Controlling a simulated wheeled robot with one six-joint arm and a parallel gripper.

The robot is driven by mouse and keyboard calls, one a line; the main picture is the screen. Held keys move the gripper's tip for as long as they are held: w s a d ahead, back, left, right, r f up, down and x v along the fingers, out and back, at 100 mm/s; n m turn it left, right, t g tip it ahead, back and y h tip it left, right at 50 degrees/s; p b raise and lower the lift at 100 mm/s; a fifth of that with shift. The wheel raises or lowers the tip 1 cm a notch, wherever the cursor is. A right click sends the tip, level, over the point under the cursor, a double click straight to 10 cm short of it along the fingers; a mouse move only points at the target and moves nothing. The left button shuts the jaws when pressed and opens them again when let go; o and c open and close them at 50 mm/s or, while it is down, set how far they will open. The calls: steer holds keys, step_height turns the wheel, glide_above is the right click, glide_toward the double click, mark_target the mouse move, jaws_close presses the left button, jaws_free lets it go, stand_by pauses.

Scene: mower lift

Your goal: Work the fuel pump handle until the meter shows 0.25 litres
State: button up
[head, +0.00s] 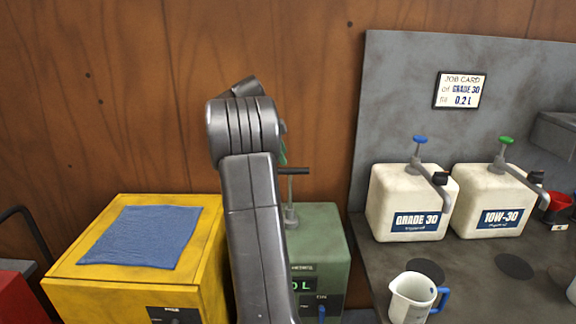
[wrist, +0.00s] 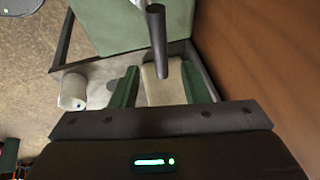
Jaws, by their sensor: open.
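The green fuel pump (head: 322,235) stands behind my arm in the head view, which hides its left side. Its dark handle bar (head: 293,171) tops a thin upright rod. The meter (head: 302,285) is partly covered; "0 L" shows, with any digits further left hidden. In the wrist view, my gripper (wrist: 160,73) is open, with green fingers either side of the dark handle bar (wrist: 157,40). The bar's near end appears between the fingertips; I cannot tell whether they touch it. The pump's green body (wrist: 115,22) shows at the top. My arm mostly hides the gripper in the head view.
A yellow box (head: 205,255) with a blue cloth (head: 145,237) stands left of the pump. On the grey bench at right are GRADE 30 (head: 402,195) and 10W-30 (head: 483,195) canisters and a white jug (head: 408,300). The wooden wall (head: 300,60) is close behind.

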mark_target(288, 169)
steer(key=x, duration=0.6)
steer(key=shift+p, duration=0.3)
jaws_close()
